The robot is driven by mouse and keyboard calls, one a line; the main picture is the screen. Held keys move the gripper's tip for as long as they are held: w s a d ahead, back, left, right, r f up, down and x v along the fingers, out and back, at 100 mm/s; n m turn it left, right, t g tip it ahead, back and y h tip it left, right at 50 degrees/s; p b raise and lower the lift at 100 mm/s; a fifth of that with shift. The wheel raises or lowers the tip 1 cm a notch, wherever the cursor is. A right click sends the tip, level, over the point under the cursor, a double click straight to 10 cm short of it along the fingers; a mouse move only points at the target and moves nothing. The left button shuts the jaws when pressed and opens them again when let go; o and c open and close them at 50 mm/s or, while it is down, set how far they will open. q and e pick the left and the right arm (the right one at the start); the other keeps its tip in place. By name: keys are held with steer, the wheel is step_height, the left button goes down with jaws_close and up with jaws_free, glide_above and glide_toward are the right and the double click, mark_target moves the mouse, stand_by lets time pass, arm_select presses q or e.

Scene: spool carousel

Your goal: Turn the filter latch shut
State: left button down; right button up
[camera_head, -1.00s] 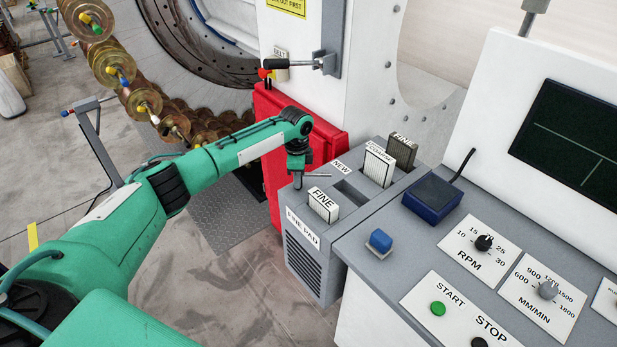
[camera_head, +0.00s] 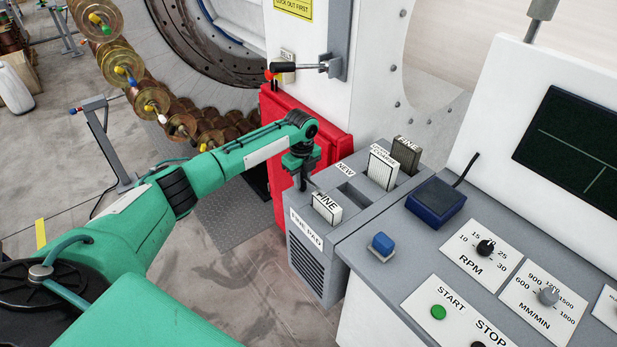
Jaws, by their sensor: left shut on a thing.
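The filter box (camera_head: 313,264) is a grey housing labelled FINE PAD, with a vented front and slots in its top. A white FINE cartridge (camera_head: 326,208) sits in its near slot. My left gripper (camera_head: 303,184) points down at the back left of this cartridge, at the box's left edge. It is shut on the latch (camera_head: 315,188), a thin dark bar that shows only in part beside the fingers and slants toward the FINE cartridge. The gripper hides the rest of the latch. My right gripper is out of view.
A slot labelled NEW, a white cartridge (camera_head: 383,168) and a dark cartridge (camera_head: 405,154) are further back on the box. A red cabinet (camera_head: 335,147) stands behind my left wrist. The control desk (camera_head: 400,250) with a blue button (camera_head: 383,243) is to the right.

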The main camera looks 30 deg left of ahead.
arm_select(q)
steer(key=shift+m, duration=0.5)
steer(key=c, duration=1.2)
jaws_free()
steer(key=shift+o, duration=0.2)
steer(key=shift+r, duration=0.15)
steer(key=shift+r, duration=0.4)
step_height(320, 180, up, 11)
steer(key=b, duration=0.4)
steer(key=shift+r, duration=0.9)
steer(key=shift+f, duration=0.1)
